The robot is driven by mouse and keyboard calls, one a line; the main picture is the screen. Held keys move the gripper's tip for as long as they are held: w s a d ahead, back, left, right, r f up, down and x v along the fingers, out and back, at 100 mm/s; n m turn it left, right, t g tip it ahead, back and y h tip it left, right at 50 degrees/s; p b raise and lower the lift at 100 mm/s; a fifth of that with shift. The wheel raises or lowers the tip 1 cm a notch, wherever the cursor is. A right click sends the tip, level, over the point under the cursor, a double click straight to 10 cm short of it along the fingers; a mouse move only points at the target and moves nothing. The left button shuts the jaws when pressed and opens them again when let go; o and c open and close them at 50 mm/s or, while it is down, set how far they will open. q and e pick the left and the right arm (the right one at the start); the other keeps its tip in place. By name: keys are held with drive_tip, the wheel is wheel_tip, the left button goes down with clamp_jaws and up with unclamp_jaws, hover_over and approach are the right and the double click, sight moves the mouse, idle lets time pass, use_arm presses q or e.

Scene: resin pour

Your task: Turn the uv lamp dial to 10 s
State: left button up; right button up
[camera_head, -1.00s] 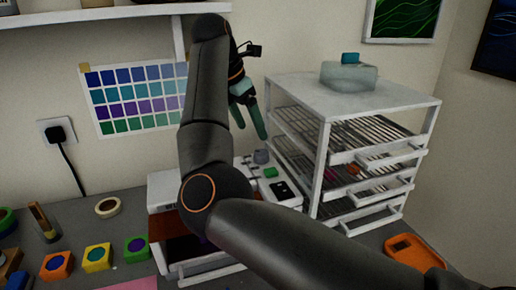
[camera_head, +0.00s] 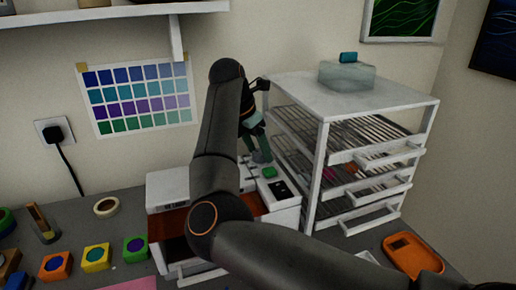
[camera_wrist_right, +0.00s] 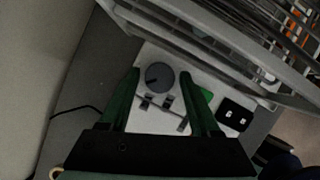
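The uv lamp (camera_head: 168,191) is a white box with an orange-brown front panel, standing on the bench against the wall. In the right wrist view its dial (camera_wrist_right: 160,76) is a round grey knob with a dark pointer mark; a setting cannot be read. My right gripper (camera_wrist_right: 160,73) is open, and its green fingers lie on either side of the dial in that view. Contact cannot be told. In the head view my right gripper (camera_head: 257,155) hides the dial. A green button (camera_head: 269,172) and black panel (camera_head: 282,190) sit beside it. My left gripper is not in view.
A white wire-shelf rack (camera_head: 318,180) stands close on the right of the lamp, with a translucent box (camera_head: 347,75) on top. An orange tray (camera_head: 413,255) lies at the right. Several colored pots and a tape roll (camera_head: 106,207) are on the left.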

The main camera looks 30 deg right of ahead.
clamp_jaws()
idle(0.4)
